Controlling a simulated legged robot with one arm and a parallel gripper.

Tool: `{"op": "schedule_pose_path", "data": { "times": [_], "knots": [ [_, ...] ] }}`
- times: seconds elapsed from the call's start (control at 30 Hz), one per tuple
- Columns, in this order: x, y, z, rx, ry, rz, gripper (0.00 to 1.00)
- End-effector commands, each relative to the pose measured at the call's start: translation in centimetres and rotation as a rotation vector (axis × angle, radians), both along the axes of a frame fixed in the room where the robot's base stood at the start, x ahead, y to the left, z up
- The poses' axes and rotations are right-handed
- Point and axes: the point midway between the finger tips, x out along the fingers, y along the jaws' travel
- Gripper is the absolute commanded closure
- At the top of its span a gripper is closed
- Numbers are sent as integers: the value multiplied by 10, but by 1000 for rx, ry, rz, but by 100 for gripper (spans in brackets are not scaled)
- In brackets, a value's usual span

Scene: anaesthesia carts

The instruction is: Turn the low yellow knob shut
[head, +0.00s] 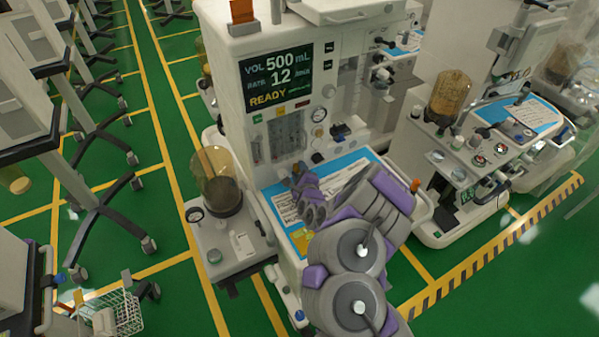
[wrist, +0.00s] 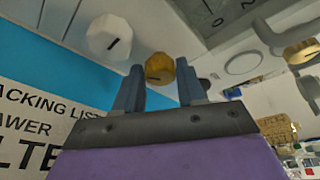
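The yellow knob (wrist: 160,67) shows in the wrist view, round, with a short dark mark on its face. My gripper (wrist: 159,80) is open, with one blue-grey finger on each side of the knob in the picture. The knob appears at or just past the fingertips; I cannot tell whether they touch it. In the head view my gripper (head: 297,172) is low at the front of the middle cart (head: 280,95), above its work surface. My arm and gripper cover part of that panel, and I cannot pick out the yellow knob there.
A white knob (wrist: 109,37) with a dark mark sits left of the yellow one. A tan knob (wrist: 301,50) is at the far right. Printed sheets (head: 345,172) lie on the blue work surface. Another cart (head: 490,130) stands right.

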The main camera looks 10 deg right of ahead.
Motion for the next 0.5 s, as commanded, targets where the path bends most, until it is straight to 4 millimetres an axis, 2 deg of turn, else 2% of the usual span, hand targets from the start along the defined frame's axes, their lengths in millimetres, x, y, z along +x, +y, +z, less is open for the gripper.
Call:
{"op": "schedule_pose_path", "data": {
  "times": [0.03,0.37,0.5],
  "knots": [
    [0,0,0,0,0,0,66],
    [0,0,-1,0,2,1,97],
    [0,0,-1,5,5,1,97]
  ]
}}
